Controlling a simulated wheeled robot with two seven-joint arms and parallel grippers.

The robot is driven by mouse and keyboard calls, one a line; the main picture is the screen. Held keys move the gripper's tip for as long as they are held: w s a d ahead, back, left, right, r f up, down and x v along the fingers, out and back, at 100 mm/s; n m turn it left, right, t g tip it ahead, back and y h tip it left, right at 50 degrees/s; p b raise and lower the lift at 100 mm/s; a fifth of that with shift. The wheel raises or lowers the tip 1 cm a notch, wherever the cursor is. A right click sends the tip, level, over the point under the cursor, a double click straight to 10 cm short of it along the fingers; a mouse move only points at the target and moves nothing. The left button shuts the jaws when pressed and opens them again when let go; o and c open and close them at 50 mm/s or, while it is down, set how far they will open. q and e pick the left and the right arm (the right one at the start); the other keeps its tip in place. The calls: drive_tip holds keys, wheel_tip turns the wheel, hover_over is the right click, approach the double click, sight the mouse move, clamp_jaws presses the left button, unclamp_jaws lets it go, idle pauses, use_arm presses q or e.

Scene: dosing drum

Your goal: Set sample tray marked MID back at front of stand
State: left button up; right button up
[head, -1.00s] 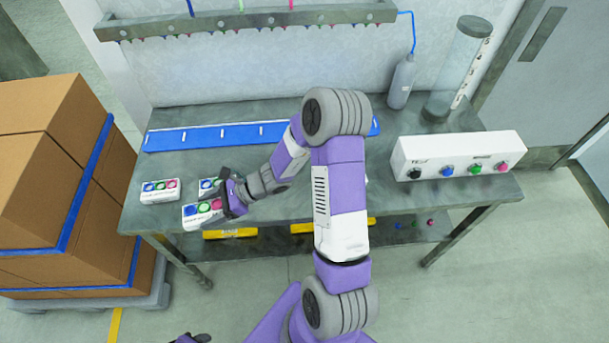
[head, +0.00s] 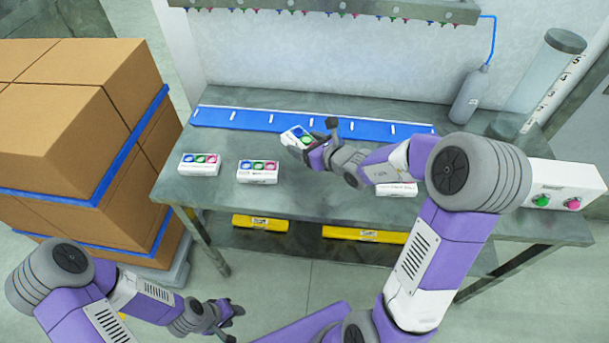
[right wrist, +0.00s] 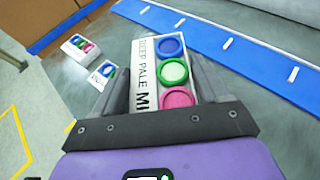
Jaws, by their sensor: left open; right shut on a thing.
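The white sample tray (head: 294,140) with blue, green and pink round wells is clasped in my right gripper (head: 317,141), near the blue strip. In the right wrist view the tray (right wrist: 146,75) sits between the two fingers of my right gripper (right wrist: 165,80); its label reads "DEEP PALE MI", the end hidden. It looks tilted in the head view. My left gripper (head: 220,315) is open and empty, low in front of the bench.
Similar trays (head: 200,164) and (head: 258,172) stand at the bench's front left. Another white tray (head: 396,190) is partly behind my right arm. A blue strip with white ticks (head: 262,120) lies along the back. A white button box (head: 562,188) stands right. Boxes (head: 70,130) stand left.

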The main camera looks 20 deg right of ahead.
sight(307, 173)
drive_tip(key=shift+d+f, duration=0.1)
drive_tip(key=shift+f, duration=0.15)
drive_tip(key=shift+h, duration=0.3)
wheel_tip(307, 173, down, 9)
drive_tip(key=b, duration=0.3)
drive_tip(key=shift+w+f, duration=0.1)
drive_tip(key=shift+f, duration=0.05)
drive_tip(key=shift+f+b, duration=0.2)
drive_tip(key=shift+b, duration=0.1)
drive_tip(key=o, duration=1.1)
drive_tip(key=shift+o, duration=0.3)
drive_tip(key=shift+r, duration=0.15)
